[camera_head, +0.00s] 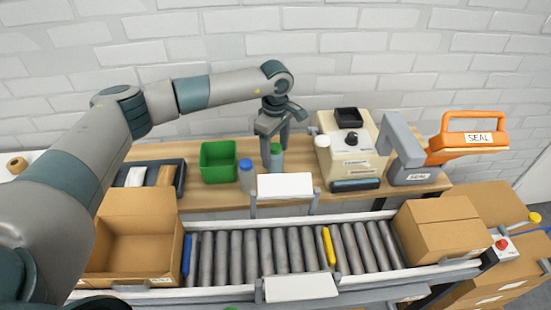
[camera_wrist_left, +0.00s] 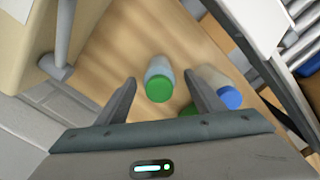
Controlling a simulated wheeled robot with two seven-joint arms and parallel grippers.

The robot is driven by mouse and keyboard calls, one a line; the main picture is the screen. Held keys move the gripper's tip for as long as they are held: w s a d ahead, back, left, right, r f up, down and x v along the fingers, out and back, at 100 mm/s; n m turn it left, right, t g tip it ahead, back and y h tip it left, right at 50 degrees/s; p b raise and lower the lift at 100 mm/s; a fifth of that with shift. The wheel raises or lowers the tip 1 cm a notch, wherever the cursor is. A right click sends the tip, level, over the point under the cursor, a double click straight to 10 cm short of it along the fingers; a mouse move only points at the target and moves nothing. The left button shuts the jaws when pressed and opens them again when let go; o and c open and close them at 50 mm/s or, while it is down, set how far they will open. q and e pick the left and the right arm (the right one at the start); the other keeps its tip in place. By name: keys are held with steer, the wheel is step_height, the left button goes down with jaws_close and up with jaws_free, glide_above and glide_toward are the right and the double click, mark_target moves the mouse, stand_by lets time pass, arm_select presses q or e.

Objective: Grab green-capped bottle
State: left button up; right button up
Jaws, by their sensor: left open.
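The green-capped bottle (camera_head: 277,158) stands on the wooden table behind the conveyor. My left gripper (camera_head: 275,147) reaches down over it from above, fingers open. In the left wrist view the bottle (camera_wrist_left: 158,80) stands upright with its green cap between the two spread fingers (camera_wrist_left: 160,82), with gaps on both sides. The blue-capped bottle (camera_head: 246,176) stands just left of it; in the left wrist view it is right of the fingers (camera_wrist_left: 222,86). My right gripper is not in view.
A green bin (camera_head: 218,162) stands left of the bottles. A beige machine (camera_head: 352,150) stands to the right, with a grey and orange sealing tool (camera_head: 470,138) beyond. A white panel (camera_head: 285,186) is in front. The roller conveyor (camera_head: 262,252) carries an open carton (camera_head: 130,245).

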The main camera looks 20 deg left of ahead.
arm_select(q)
steer(key=shift+w+f+p, duration=0.1)
steer(key=shift+f+p, duration=0.45)
steer(key=shift+f, duration=1)
steer(key=c, duration=1.3)
